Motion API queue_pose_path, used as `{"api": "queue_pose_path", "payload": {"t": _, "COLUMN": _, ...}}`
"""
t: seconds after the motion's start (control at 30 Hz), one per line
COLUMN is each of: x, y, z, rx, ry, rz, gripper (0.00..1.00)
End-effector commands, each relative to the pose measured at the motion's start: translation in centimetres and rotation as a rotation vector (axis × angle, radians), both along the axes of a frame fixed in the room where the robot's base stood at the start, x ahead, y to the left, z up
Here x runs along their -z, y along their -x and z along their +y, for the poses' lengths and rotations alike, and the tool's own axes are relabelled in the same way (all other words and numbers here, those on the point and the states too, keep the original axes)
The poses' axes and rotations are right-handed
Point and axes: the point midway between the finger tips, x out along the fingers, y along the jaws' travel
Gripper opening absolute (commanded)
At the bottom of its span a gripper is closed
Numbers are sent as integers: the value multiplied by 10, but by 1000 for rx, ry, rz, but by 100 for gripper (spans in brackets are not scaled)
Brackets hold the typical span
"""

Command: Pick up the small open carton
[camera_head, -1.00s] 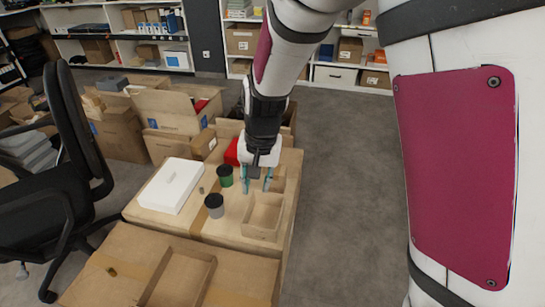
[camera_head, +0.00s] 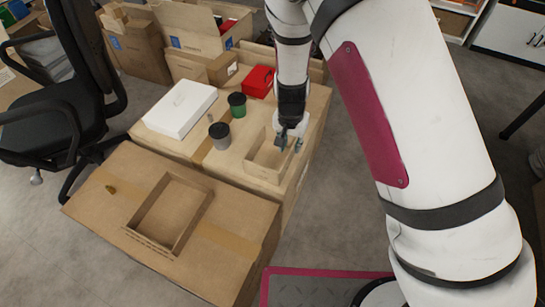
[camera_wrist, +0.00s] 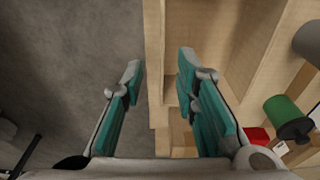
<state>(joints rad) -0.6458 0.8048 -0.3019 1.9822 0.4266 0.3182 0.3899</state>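A small open carton (camera_head: 265,172), tan and without a lid, sits near the right front of a cardboard-coloured large box top. My gripper (camera_head: 290,144) is at the carton's right side, pointing down, with its teal fingers spread apart. In the wrist view my gripper (camera_wrist: 160,68) is open, and a tan wall (camera_wrist: 154,50) of the carton shows between the two fingers. I cannot tell whether either finger touches the wall. Another shallow open carton (camera_head: 140,238) lies on the nearer large box.
A grey-lidded cup (camera_head: 219,137), a green cup (camera_head: 237,106), a white box (camera_head: 181,106) and a red box (camera_head: 258,82) stand left of and behind the carton. An office chair (camera_head: 55,115) is at left. Grey floor is clear on the right.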

Motion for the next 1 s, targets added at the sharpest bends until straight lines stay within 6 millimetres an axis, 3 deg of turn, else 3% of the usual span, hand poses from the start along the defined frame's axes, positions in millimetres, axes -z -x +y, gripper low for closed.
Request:
{"api": "queue_pose_path", "payload": {"t": 0.27, "x": 16, "y": -1, "z": 0, "rx": -1, "ry": 0, "rz": 1, "gripper": 28}}
{"api": "queue_pose_path", "payload": {"t": 0.6, "x": 60, "y": -5, "z": -1, "rx": 0, "ry": 1, "rz": 1, "gripper": 28}}
{"api": "queue_pose_path", "payload": {"t": 0.83, "x": 61, "y": -5, "z": 0, "rx": -1, "ry": -1, "rz": 0, "gripper": 28}}
{"api": "queue_pose_path", "payload": {"t": 0.97, "x": 61, "y": -5, "z": 0, "rx": -1, "ry": 0, "rz": 0, "gripper": 0}}
{"api": "queue_pose_path", "payload": {"t": 1.0, "x": 61, "y": -5, "z": 0, "rx": -1, "ry": 0, "rz": 0, "gripper": 0}}
